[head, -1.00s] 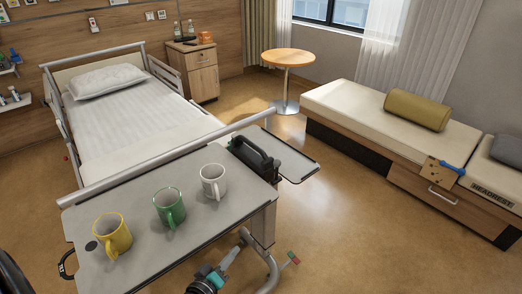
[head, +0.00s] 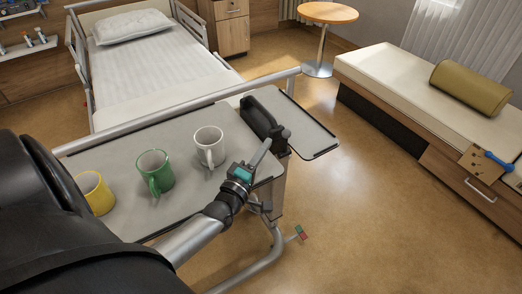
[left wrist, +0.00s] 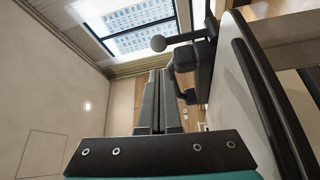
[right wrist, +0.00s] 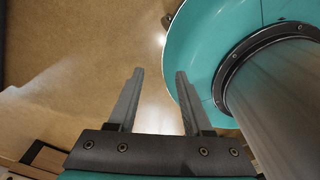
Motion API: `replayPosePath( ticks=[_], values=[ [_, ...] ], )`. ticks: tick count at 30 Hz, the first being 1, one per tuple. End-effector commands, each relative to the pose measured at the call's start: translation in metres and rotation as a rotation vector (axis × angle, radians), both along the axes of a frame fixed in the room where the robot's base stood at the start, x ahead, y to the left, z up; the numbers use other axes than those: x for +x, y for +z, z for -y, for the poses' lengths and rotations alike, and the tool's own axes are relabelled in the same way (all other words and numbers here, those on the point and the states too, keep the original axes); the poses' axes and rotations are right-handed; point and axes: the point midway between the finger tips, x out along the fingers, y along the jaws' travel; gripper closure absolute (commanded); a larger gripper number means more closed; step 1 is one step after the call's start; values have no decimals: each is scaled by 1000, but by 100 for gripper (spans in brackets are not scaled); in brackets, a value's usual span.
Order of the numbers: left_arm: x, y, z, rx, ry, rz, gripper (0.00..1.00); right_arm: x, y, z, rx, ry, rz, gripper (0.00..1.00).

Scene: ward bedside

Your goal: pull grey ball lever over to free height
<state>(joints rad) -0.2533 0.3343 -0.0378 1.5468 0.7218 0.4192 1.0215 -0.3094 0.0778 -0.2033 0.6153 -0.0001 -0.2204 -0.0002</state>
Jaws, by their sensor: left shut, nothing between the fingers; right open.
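The grey ball lever (left wrist: 158,44) shows in the left wrist view as a round knob on a short rod, fixed to a dark housing beside the table's edge. In the head view its ball (head: 286,133) is at the table's right side, by the black handle-shaped housing (head: 262,118). My left gripper (head: 266,146) is shut and empty, just short of the ball and apart from it. In the left wrist view its closed fingers (left wrist: 158,74) point up just below the ball. My right gripper (right wrist: 159,74) is open and empty over bare floor, out of the head view.
The overbed table (head: 110,140) carries a white mug (head: 209,148), a green mug (head: 155,172) and a yellow mug (head: 95,193), the white one close to my left forearm. A side leaf (head: 310,135) juts out right. A red-green pedal (head: 301,232) sits low. Floor to the right is clear.

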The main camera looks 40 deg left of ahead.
Motion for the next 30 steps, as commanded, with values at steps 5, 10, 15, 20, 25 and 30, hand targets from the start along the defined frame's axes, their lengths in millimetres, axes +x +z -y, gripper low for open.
replayPosePath(
  ticks=[5,10,15,20,25,30],
  values=[
    [30,2,-3,-1,0,1,100,3,-6,4,-5,-3,4,50],
    [48,4,-6,0,-1,-1,100,8,-9,4,-5,-5,11,50],
    [57,5,-7,0,-1,-2,100,14,-9,5,-5,-7,22,50],
    [58,5,-7,1,-1,-2,100,15,-9,7,-7,-6,25,50],
    [58,5,-7,1,-1,-2,100,16,-9,9,-10,-5,26,50],
    [57,5,-6,12,-2,2,100,16,-10,9,-10,-4,26,50]
  ],
)
